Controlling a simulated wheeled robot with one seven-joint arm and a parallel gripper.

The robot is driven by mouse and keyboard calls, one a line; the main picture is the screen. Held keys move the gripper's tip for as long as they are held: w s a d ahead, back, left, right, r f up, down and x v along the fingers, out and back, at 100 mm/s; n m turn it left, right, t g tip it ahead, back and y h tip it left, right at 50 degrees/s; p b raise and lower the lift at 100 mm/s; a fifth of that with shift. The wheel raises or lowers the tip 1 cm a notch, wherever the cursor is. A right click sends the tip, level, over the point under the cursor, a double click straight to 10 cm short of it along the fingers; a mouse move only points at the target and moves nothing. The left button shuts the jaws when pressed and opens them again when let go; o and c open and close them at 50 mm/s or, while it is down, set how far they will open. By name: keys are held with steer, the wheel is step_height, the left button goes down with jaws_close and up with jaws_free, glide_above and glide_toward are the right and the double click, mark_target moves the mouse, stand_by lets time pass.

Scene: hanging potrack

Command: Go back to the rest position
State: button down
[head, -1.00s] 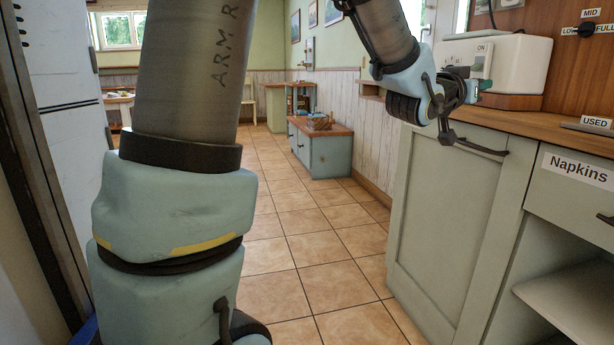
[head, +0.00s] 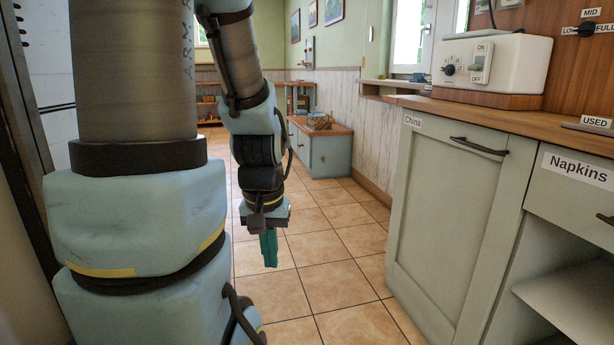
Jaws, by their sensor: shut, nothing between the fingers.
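My gripper (head: 269,250) hangs in the middle of the head view, pointing down over the tiled floor. Its teal fingers are together with nothing between them. My arm folds down from the top of the view, and its thick lower links fill the left side. The gripper touches nothing that I can see.
The cabinet labelled China (head: 450,210) stands shut at the right, beside the Napkins drawer (head: 575,190). A white appliance (head: 492,62) with a knob and switch sits on the wooden counter (head: 440,107). A low blue cabinet (head: 328,152) stands farther back. The tiled floor (head: 330,250) between is clear.

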step_height(320, 180, up, 29)
steer(key=p, duration=2.8)
steer(key=shift+w+d, duration=0.15)
steer(key=shift+w, duration=0.15)
